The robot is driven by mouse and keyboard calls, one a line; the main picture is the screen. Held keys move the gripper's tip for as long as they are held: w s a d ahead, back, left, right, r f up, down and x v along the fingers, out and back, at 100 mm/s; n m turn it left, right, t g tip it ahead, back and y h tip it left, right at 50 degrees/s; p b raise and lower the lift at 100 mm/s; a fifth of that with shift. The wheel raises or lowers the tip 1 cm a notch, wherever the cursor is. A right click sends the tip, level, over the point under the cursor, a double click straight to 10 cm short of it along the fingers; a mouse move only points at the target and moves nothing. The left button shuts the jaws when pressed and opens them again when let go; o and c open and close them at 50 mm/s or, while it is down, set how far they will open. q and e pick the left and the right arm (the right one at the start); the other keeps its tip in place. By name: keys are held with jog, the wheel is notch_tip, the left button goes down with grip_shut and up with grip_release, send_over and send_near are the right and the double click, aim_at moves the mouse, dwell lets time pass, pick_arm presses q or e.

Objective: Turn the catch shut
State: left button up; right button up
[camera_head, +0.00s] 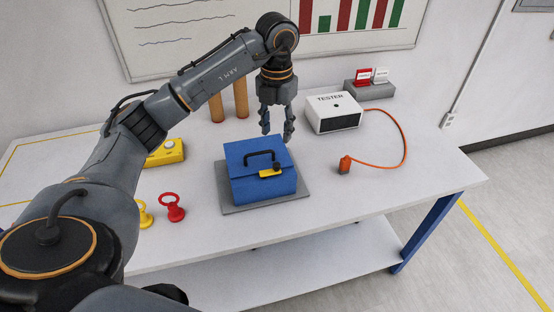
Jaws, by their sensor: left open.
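A blue toolbox (250,188) with a black handle (261,155) on its lid stands on a grey mat (300,193) on the white table. The lid looks closed. A yellow catch (271,172) sits on its front near the lid's edge; I cannot tell whether it is turned shut. My left gripper (276,134) points down, open and empty, above the back right part of the toolbox. It appears apart from the toolbox and behind the catch. My right gripper is not in view.
A white tester box (332,111) with an orange cable and plug (345,164) stands at right. Red and white cards sit in a grey holder (370,90). Brown cylinders (241,98), a yellow box (166,153), and red (172,208) and yellow ring pieces stand at left. The table's front right is clear.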

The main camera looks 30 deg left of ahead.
aim_at(277, 164)
pick_arm(q)
notch_tip(277, 164, down, 10)
jog(key=shift+r+p, duration=0.15)
jog(key=shift+p, duration=1.1)
jog(key=shift+f, duration=0.7)
grip_shut()
